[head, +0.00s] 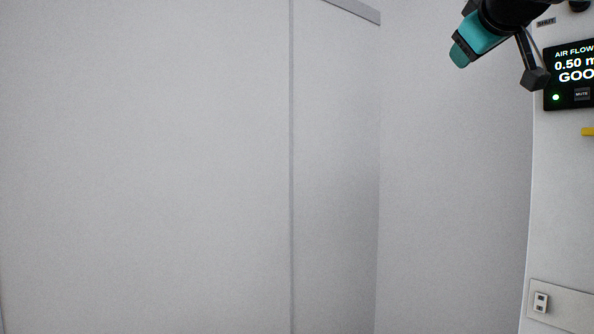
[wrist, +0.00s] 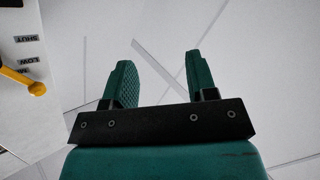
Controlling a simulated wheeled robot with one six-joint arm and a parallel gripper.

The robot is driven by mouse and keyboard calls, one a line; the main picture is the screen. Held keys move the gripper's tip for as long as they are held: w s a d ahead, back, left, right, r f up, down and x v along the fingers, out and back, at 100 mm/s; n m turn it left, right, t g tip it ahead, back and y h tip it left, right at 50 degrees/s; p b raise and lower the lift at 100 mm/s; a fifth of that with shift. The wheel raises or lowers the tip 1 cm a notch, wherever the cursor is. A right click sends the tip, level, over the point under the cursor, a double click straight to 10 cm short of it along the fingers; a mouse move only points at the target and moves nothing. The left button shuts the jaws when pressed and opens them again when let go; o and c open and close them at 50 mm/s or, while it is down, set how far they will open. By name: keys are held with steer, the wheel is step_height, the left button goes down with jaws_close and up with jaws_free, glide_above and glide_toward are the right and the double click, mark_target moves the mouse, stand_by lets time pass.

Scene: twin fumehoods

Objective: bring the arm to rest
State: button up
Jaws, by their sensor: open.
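My gripper (wrist: 158,60) shows in the wrist view with its two green fingers apart and nothing between them. In the head view my gripper (head: 460,56) is at the top right, a teal part at the end of the black arm, hanging in free air. Most of the arm is cut off by the top edge of the head view.
A fumehood panel with an air flow display (head: 574,75) reading GOO stands at the right, near my gripper in the picture. A socket plate (head: 565,306) is below it. Pale walls (head: 150,170) fill the rest. The wrist view shows a yellow handle (wrist: 17,77) and ceiling tiles (wrist: 265,50).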

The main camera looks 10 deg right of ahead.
steer(key=a+f+n+g+y, duration=0.1)
steer(key=a+f+g+y, duration=0.15)
steer(key=a+f, duration=0.55)
steer(key=a+f+n+g+y, duration=0.2)
steer(key=a+f+y, duration=0.15)
steer(key=f, duration=0.75)
steer(key=a+f+n+g+y, duration=0.1)
steer(key=a+f+g+y, duration=0.15)
steer(key=a+f, duration=0.55)
steer(key=s+a+f+g+y, duration=0.1)
steer(key=s+a+f+g, duration=0.2)
steer(key=s+f, duration=0.6)
steer(key=s+a+f+n+g+y+b, duration=0.1)
steer(key=s+a+f+g, duration=0.2)
steer(key=s+f, duration=0.7)
steer(key=shift+s+a+f+g+y, duration=0.3)
steer(key=shift+a+f+g+y, duration=0.15)
steer(key=shift+g, duration=0.65)
steer(key=shift+d, duration=0.1)
